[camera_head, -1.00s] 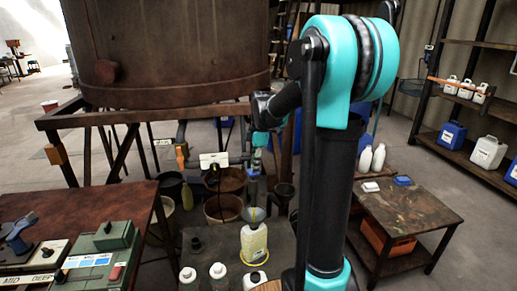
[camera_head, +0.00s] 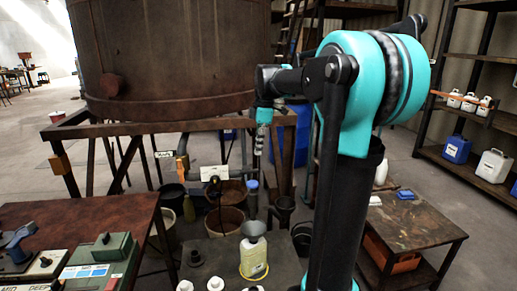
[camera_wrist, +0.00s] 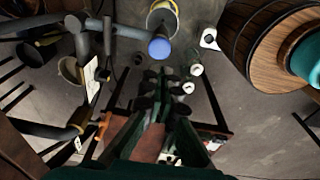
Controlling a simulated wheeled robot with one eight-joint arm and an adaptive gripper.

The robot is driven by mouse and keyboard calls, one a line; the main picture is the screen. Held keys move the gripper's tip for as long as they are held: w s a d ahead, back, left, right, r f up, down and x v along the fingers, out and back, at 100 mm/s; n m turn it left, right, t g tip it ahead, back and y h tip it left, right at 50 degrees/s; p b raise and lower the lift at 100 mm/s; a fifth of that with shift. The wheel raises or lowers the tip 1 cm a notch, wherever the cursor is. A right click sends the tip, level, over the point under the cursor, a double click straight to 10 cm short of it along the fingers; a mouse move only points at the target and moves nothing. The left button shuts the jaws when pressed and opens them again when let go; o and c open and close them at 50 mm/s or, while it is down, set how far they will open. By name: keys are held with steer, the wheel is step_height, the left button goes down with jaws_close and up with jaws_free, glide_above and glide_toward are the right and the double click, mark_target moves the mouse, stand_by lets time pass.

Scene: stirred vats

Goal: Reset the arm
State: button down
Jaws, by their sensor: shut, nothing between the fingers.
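My arm rises at the right of the head view, with its turquoise elbow joint (camera_head: 350,95) high up. The black forearm (camera_head: 300,80) reaches left from it in front of the big rusty vat. My gripper (camera_head: 259,148) hangs down from its end, in the air above the cluttered low table. In the wrist view my gripper (camera_wrist: 155,78) has its dark fingers together, with nothing held. A blue-topped item (camera_wrist: 159,47) shows just beyond the fingertips; whether it is far below them I cannot tell.
The rusty vat (camera_head: 170,60) stands behind on its frame. A yellowish bottle (camera_head: 254,258) with a funnel, white-capped bottles and brown buckets (camera_head: 226,220) crowd below. A table with green boxes (camera_head: 100,250) is left; a low table (camera_head: 405,220) and shelves are right.

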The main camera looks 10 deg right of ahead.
steer(key=shift+f, duration=0.1)
steer(key=s+d+f+m+t, duration=0.2)
steer(key=s+f+m, duration=0.7)
steer(key=s+f, duration=0.2)
steer(key=s+d+f+m+t+h, duration=0.1)
steer(key=s+d+f+m+t, duration=0.1)
steer(key=s+f+m, duration=0.7)
steer(key=s+f, duration=0.3)
steer(key=f, duration=0.2)
steer(key=shift+s+d, duration=0.15)
steer(key=shift+r, duration=0.15)
steer(key=w+a+r+n+g, duration=0.1)
steer(key=w+a+r+n, duration=0.3)
steer(key=w+r+n, duration=0.5)
steer(key=w+a+r+n+g+h, duration=0.1)
steer(key=w+a+r+n, duration=0.3)
steer(key=w+r+n, duration=0.5)
steer(key=w+r, duration=0.2)
steer(key=r, duration=0.2)
steer(key=w+r+g, duration=0.1)
steer(key=w+r, duration=0.1)
steer(key=r, duration=0.3)
steer(key=shift+w+a+r+g+h, duration=0.2)
steer(key=shift+w+g+h, duration=0.1)
steer(key=shift+w, duration=0.05)
